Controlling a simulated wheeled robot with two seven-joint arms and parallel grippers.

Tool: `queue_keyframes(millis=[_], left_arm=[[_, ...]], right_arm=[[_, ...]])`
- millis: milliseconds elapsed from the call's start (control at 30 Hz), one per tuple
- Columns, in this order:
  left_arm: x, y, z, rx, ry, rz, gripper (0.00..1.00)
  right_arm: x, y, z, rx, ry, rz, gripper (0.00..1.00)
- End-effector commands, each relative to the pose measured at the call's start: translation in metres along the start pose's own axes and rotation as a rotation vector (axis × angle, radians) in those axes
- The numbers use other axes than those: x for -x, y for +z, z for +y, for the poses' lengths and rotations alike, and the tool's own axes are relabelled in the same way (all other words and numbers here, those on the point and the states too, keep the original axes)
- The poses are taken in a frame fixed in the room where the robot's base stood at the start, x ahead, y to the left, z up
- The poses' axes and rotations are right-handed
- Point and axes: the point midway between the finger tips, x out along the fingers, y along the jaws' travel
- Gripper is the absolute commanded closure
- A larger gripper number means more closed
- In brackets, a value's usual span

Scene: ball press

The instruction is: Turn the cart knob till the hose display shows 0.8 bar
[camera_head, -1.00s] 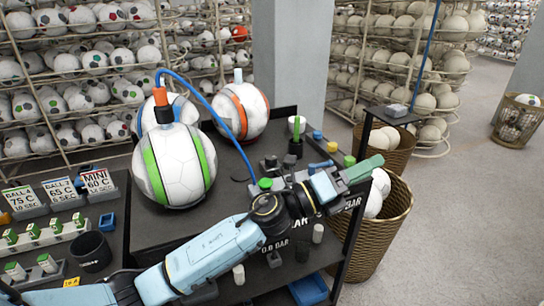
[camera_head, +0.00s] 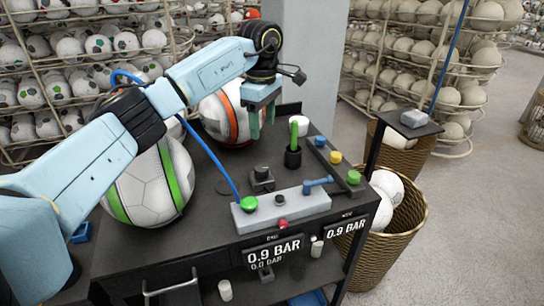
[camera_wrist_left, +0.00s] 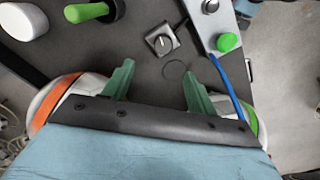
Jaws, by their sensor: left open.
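The knob (camera_head: 262,178) is a grey dial on a small black box on the cart's dark top (camera_head: 225,165). It also shows in the left wrist view (camera_wrist_left: 160,42), beyond the fingertips, with a light pointer mark. Two displays on the cart's front, the left one (camera_head: 272,254) and the right one (camera_head: 347,228), both read 0.9 BAR; their small labels are unclear. My left gripper (camera_head: 262,122) is open and empty, fingers down, above and behind the knob. In the left wrist view its green fingers (camera_wrist_left: 157,85) are apart and touch nothing. My right gripper is not seen.
A grey block with a green button (camera_head: 249,204) and a blue lever (camera_head: 318,184) lies in front of the knob. A black cup with a green-handled tool (camera_head: 293,158) stands behind right. A green-striped ball (camera_head: 150,185) is left; an orange-striped ball (camera_head: 228,112) is behind.

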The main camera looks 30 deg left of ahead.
Motion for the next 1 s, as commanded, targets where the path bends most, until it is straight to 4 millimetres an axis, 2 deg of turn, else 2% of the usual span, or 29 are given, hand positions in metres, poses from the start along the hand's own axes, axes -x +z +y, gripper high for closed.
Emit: queue_keyframes(millis=[167,300,367,500,700,1000], left_arm=[[-0.019,-0.002,-0.001,0.001,-0.008,0.006,0.43],[-0.048,-0.001,-0.002,0.001,-0.009,0.004,0.43],[-0.061,-0.001,-0.002,0.001,-0.009,0.004,0.43],[-0.090,0.000,-0.002,0.000,-0.007,0.002,0.43],[-0.120,0.000,-0.001,0.001,-0.005,0.001,0.43],[-0.132,-0.001,-0.001,0.000,-0.002,0.002,0.43]], right_arm=[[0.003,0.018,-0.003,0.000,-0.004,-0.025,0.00],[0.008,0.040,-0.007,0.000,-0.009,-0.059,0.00],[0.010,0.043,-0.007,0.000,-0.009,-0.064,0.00],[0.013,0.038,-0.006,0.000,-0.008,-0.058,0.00],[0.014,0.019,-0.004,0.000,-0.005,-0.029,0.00],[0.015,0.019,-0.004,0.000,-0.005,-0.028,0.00]])
